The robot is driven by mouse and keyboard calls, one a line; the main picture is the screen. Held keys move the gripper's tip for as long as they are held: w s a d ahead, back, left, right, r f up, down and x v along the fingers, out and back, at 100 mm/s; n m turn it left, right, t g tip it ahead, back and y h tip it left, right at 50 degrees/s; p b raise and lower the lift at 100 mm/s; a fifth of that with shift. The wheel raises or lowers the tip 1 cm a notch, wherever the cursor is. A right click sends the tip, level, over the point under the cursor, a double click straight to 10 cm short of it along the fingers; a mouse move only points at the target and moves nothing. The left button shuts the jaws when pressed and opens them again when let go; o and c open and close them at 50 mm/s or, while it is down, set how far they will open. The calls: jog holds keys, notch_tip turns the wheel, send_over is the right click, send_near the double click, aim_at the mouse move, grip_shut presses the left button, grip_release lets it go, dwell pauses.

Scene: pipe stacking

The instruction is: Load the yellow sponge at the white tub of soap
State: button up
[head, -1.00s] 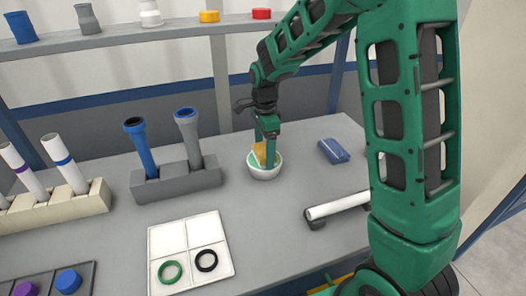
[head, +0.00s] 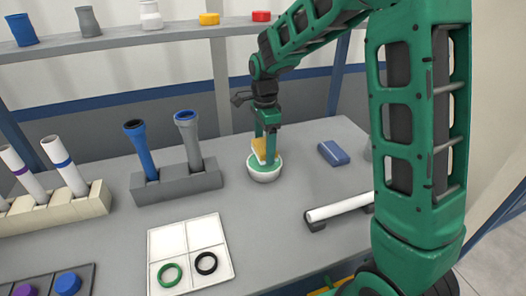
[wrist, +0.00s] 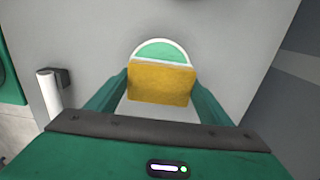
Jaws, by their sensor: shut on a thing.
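The yellow sponge (head: 260,147) is held between the fingers of my gripper (head: 265,150). It has a yellow face and a whitish layer, and it stands over the white tub of soap (head: 264,176). The tub is a round white bowl with green soap inside. In the wrist view the sponge (wrist: 161,84) sits between both green fingers of my gripper (wrist: 160,90), and the green soap and white rim of the tub (wrist: 160,43) show beyond it. The fingers hide part of the sponge, and I cannot tell whether its lower edge touches the soap.
A blue block (head: 333,153) lies to the right of the tub. A white pipe on dark supports (head: 340,207) lies nearer. A grey rack (head: 177,184) with two upright pipes stands left. A white tray (head: 190,252) with green and black rings lies in front.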

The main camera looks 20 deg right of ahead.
aim_at(265, 145)
jog(key=shift+r, duration=2.05)
